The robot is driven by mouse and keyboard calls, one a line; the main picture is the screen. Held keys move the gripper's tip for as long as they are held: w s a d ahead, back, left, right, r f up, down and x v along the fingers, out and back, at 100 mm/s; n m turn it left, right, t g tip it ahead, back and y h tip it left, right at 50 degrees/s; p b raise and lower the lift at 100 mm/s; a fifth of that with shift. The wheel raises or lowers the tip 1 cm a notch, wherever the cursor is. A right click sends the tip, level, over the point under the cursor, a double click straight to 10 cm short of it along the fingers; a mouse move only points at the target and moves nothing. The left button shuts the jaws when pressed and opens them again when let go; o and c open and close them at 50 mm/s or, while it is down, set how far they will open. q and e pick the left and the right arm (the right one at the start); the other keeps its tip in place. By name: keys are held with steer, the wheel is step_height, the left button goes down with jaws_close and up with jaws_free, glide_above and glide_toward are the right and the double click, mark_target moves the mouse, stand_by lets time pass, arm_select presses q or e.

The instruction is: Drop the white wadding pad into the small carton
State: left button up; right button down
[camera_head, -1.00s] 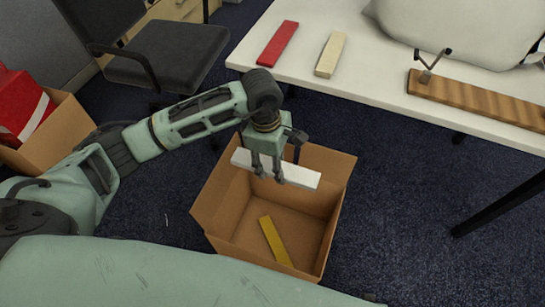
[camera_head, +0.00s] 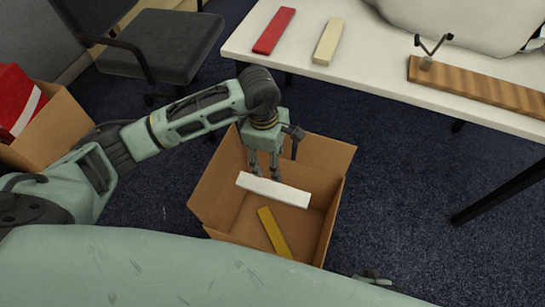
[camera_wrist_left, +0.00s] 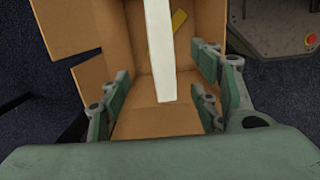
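The white wadding pad (camera_head: 273,190) is a long flat bar, tilted in the head view, just below my left gripper's fingertips. It also shows in the left wrist view (camera_wrist_left: 160,50), between the spread fingers and apart from them. My left gripper (camera_head: 267,175) is open above the small carton (camera_head: 205,195), a brown open-topped box on the floor. The pad appears over or inside the carton; whether it touches anything is unclear. A yellow bar (camera_head: 272,232) lies on the carton's floor. A small grey-green part near the bottom edge may be my right gripper (camera_head: 375,278); its state is unclear.
A white table (camera_head: 375,70) at the upper right bears a red bar (camera_head: 273,31), a cream bar (camera_head: 328,42) and a wooden board (camera_head: 480,88). A black chair (camera_head: 165,45) stands behind. Another carton (camera_head: 55,130) with a red box is at the left.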

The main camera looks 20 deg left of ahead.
arm_select(q)
steer(key=shift+o, duration=0.4)
step_height(320, 180, up, 12)
steer(key=a, duration=0.1)
steer(key=shift+a, duration=0.25)
stand_by(0.4)
